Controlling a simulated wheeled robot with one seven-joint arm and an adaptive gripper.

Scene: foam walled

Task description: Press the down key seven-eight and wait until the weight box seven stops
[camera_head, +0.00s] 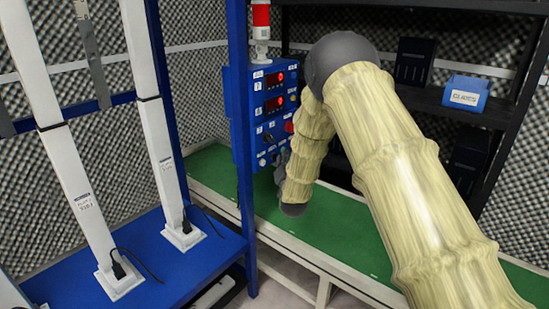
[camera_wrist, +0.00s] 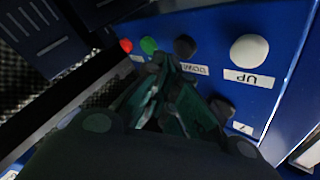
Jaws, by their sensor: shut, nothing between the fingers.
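The blue control box (camera_head: 240,110) stands on a blue post, with two red-lit displays, small buttons and labels. In the wrist view its face appears upside down. A black button (camera_wrist: 185,46) sits above a label reading DOWN, partly covered by my fingers. A white button (camera_wrist: 249,50) is beside it, above a label reading UP. Another black button (camera_wrist: 222,108) is by my fingers. My gripper (camera_wrist: 180,92) is shut and empty, close in front of the panel; I cannot tell whether it touches a button. I cannot identify weight box seven.
Green and red buttons (camera_wrist: 148,45) lie left of the black one. White labelled columns (camera_head: 165,150) stand on a blue platform (camera_head: 185,265) at left. A green-topped bench (camera_head: 215,170) runs under the box. A dark shelf holds a blue bin (camera_head: 465,93).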

